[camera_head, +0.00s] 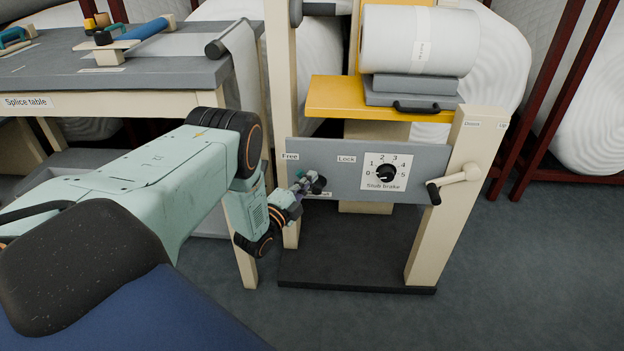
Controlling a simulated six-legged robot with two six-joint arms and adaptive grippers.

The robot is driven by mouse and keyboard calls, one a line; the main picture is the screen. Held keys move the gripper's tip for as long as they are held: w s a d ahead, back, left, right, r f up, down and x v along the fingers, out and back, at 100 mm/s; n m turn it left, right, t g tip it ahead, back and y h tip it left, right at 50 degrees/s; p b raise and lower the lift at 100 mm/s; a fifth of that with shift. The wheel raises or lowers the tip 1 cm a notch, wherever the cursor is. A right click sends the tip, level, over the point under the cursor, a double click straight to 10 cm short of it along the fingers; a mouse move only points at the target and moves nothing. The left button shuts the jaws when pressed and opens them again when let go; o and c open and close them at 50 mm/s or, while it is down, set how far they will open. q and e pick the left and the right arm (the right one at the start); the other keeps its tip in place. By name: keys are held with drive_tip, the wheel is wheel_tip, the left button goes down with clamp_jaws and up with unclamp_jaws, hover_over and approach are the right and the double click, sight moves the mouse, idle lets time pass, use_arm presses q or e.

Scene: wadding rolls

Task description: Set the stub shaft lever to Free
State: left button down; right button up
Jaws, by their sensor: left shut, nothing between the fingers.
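The grey panel (427,159) on the stand carries a Free label (290,156) at its left end and a Lock label (346,159) to the right of it. My left gripper (318,184) is shut at the panel's left part, below and between these two labels. Its dark fingers overlap the area where the stub shaft lever would sit, so I cannot make out the lever or its position. I cannot tell whether the fingers touch anything there. A small label below the fingers is partly hidden. My right gripper is not in view.
Right of the gripper is the stub brake dial (386,173). A cream lever with a black knob (434,190) sits on the right post. A yellow shelf (330,97) with a white roll (400,38) is above. The splice table (150,74) stands at the left.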

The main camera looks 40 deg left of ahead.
use_arm(q)
drive_tip(key=shift+a+f, duration=0.2)
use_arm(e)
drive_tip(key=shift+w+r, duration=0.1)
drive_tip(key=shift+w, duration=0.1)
use_arm(q)
drive_tip(key=shift+s+a+f, duration=0.15)
drive_tip(key=shift+s+a, duration=0.15)
drive_tip(key=shift+s, duration=0.05)
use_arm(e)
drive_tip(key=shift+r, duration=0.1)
use_arm(q)
drive_tip(key=shift+w, duration=0.1)
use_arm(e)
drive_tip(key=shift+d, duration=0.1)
